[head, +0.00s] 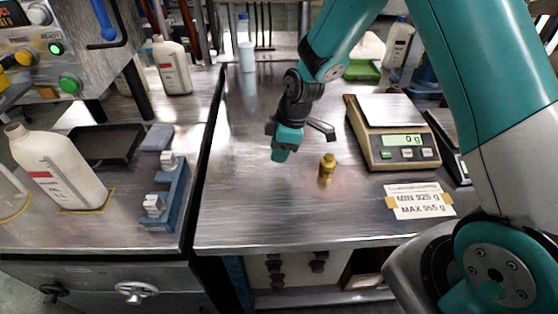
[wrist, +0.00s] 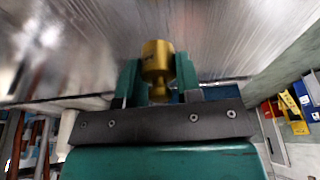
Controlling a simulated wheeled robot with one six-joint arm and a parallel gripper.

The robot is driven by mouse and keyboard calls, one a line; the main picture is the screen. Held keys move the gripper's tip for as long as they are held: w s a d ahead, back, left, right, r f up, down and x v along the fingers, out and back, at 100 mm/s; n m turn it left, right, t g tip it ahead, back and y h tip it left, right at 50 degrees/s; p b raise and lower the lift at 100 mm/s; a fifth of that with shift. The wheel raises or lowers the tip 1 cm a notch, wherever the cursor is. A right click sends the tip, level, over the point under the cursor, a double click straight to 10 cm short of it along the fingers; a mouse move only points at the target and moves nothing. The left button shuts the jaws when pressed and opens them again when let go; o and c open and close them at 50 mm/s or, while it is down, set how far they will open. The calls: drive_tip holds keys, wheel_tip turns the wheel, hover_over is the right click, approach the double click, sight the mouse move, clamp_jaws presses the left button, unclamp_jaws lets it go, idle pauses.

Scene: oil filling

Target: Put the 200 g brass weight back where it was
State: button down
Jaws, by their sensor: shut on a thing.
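My gripper (head: 285,148) is above the front middle of the steel table (head: 250,215), pointing down. In the wrist view my gripper (wrist: 157,82) is shut on a brass weight (wrist: 156,57), with its narrow knob toward the palm. The held weight is hidden behind the teal finger in the head view, and its marking cannot be read. A brass weight (head: 327,165) stands upright on the table just right of the gripper, apart from the fingers in the head view.
A scale (head: 388,151) with an empty pan (head: 390,110) reads 0 g at the right. A MIN/MAX label (head: 420,201) lies in front of it. A white bottle (head: 58,168), a dark tray (head: 105,145) and a blue fixture (head: 168,192) occupy the left bench. The table's front left is clear.

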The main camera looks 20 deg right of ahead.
sight(279, 170)
drive_tip(key=shift+f, duration=2.25)
drive_tip(key=shift+f, duration=0.2)
drive_tip(key=c, duration=0.8)
unclamp_jaws()
drive_tip(key=shift+r, duration=0.1)
drive_tip(key=shift+r, duration=0.1)
drive_tip(key=w+v, duration=0.1)
drive_tip(key=v, duration=1)
drive_tip(key=s+a+r+m, duration=0.2)
drive_tip(key=s+r, duration=0.3)
drive_tip(key=s, duration=0.3)
drive_tip(key=s+a+r+m, duration=0.2)
drive_tip(key=s+r, duration=0.3)
drive_tip(key=s, duration=0.3)
drive_tip(key=s+a+r+m+g+y, duration=0.1)
drive_tip(key=s+a+r+m, duration=0.2)
drive_tip(key=s, duration=0.6)
wheel_tip(279, 170, up, 2)
drive_tip(key=shift+b, duration=0.4)
